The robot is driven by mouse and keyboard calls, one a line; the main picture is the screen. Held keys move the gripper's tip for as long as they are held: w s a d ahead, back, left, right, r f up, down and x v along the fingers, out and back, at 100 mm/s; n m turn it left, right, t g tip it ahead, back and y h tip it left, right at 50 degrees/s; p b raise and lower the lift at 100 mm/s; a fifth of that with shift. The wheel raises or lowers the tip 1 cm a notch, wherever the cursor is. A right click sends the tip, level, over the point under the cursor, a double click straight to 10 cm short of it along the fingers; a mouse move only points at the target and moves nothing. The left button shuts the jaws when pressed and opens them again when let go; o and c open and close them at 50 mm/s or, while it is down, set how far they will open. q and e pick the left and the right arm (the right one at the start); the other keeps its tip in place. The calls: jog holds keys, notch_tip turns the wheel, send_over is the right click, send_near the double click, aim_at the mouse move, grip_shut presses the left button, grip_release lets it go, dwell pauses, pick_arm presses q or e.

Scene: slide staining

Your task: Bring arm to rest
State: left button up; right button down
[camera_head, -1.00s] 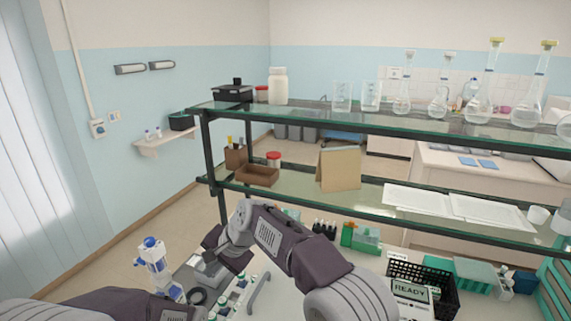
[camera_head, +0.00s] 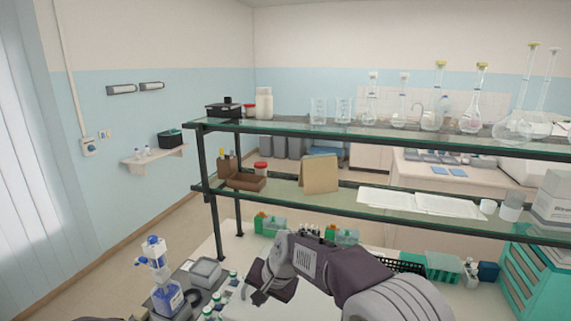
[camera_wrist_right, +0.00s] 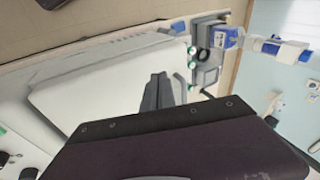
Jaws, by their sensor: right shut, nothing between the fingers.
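My right arm comes in from the lower right of the head view. Its gripper (camera_head: 258,296) is over the near left part of the bench, beside the small green-capped bottles (camera_head: 218,300). In the right wrist view the dark fingers (camera_wrist_right: 158,92) are together and empty, above a white surface. Of my left arm, only a dark sliver shows at the bottom left edge of the head view; its gripper is out of view.
The glass shelf rack (camera_head: 350,205) rises behind my right arm. A teal drawer unit (camera_head: 530,285) stands at the right.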

jog(key=shift+n+h, duration=0.3)
jog(key=shift+h, duration=0.4)
jog(key=s+d, duration=0.1)
jog(key=d, duration=0.2)
jog(key=s+d+f, duration=0.1)
jog(key=d, duration=0.2)
jog(key=d+f, duration=0.1)
jog(key=d, duration=0.2)
jog(key=shift+s+d+f, duration=0.1)
jog(key=shift+s, duration=0.3)
jog(key=s+d+f+n+h, duration=0.1)
jog(key=s+d+f, duration=0.2)
jog(key=s+d, duration=0.5)
jog(key=s+d+f+n+h, duration=0.2)
jog(key=s+d+f, duration=0.1)
jog(key=s+d, duration=0.55)
notch_tip(320, 180, down, 10)
jog(key=s+a+g+b, duration=0.1)
jog(key=s+g+b, duration=0.1)
jog(key=b, duration=0.6)
jog(key=shift+m+y+b, duration=0.3)
jog(key=shift+w+a, duration=0.1)
